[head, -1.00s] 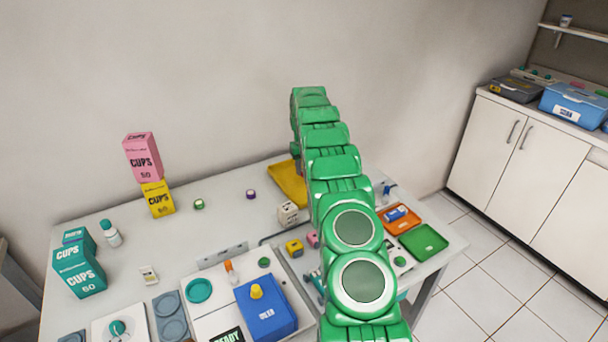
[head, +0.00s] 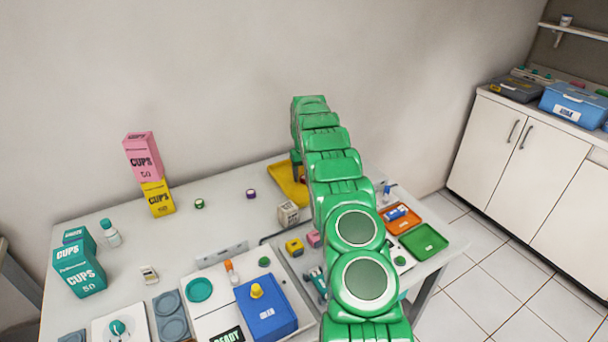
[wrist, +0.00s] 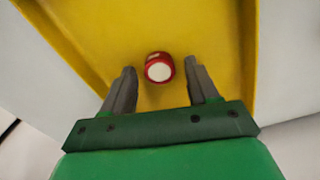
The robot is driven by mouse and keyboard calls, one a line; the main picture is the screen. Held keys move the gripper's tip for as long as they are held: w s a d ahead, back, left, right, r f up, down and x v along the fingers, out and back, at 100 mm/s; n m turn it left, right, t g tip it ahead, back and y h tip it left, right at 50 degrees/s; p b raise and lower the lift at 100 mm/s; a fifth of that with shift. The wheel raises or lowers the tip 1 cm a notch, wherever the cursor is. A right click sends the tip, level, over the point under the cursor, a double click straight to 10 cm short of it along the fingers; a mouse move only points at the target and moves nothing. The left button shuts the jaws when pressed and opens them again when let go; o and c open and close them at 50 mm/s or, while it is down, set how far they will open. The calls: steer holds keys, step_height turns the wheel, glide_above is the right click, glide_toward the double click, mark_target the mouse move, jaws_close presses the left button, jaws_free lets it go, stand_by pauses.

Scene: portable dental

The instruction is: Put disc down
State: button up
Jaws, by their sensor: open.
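In the wrist view a small red disc (wrist: 159,67) with a white top lies on the floor of the yellow tray (wrist: 90,30). My gripper (wrist: 160,80) is open, with one grey finger on each side of the disc and a gap visible on both sides. In the head view the yellow tray (head: 285,184) is at the back of the table, partly covered by my green arm.
Orange (head: 398,217) and green (head: 423,243) trays lie right of my arm. A blue box (head: 266,307) and stacked cup boxes (head: 150,172) are further left. The back wall is close behind the yellow tray.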

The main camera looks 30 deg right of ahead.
mark_target(303, 177)
steer(key=shift+r, duration=0.1)
step_height(303, 177, up, 12)
stand_by(0.6)
steer(key=shift+r, duration=0.15)
steer(key=s+a+r+n+g, duration=0.1)
steer(key=s+a+r, duration=0.8)
steer(key=s+a, duration=0.2)
steer(key=s+a+r, duration=0.9)
steer(key=s+a, duration=0.2)
steer(key=s+a+f, duration=0.1)
steer(key=s+a, duration=0.3)
steer(key=s, duration=0.8)
steer(key=s+a+f+n, duration=0.1)
steer(key=s+a+f, duration=0.1)
steer(key=s, duration=1.1)
steer(key=s+a+f, duration=0.2)
steer(key=s+a, duration=0.3)
steer(key=s, duration=0.7)
steer(key=shift+s+a+n+g, duration=0.15)
steer(key=shift+a+n+g, duration=0.15)
steer(key=shift+g, duration=0.1)
